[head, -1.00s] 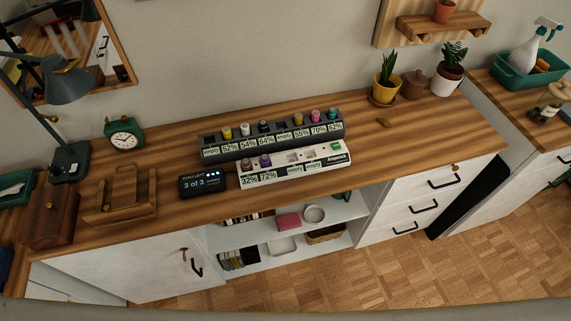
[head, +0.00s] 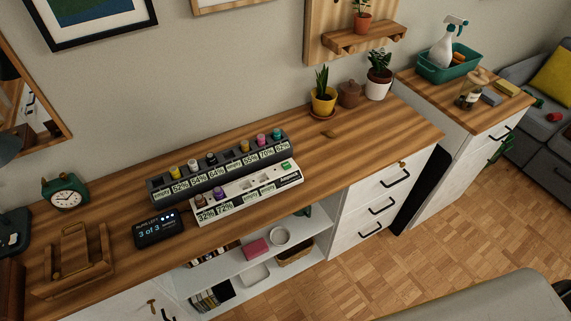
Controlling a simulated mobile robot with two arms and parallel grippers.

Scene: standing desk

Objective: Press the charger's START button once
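The white charger (head: 239,198) lies on the wooden desk in the head view, with percent displays along its front. A brown and a purple battery sit in its left slots, and the slots to their right look empty. A green button (head: 286,166) is at its right end; its label is too small to read. Behind it stands a dark rack (head: 158,196) with several coloured batteries and percent labels. A small black display (head: 158,229) left of the charger reads "3 of 3". Neither of my grippers is in view.
A yellow plant pot (head: 323,101) and a brown jar (head: 350,95) stand at the back right. The desk right of the charger is mostly clear. Open shelves and drawers (head: 375,208) lie below.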

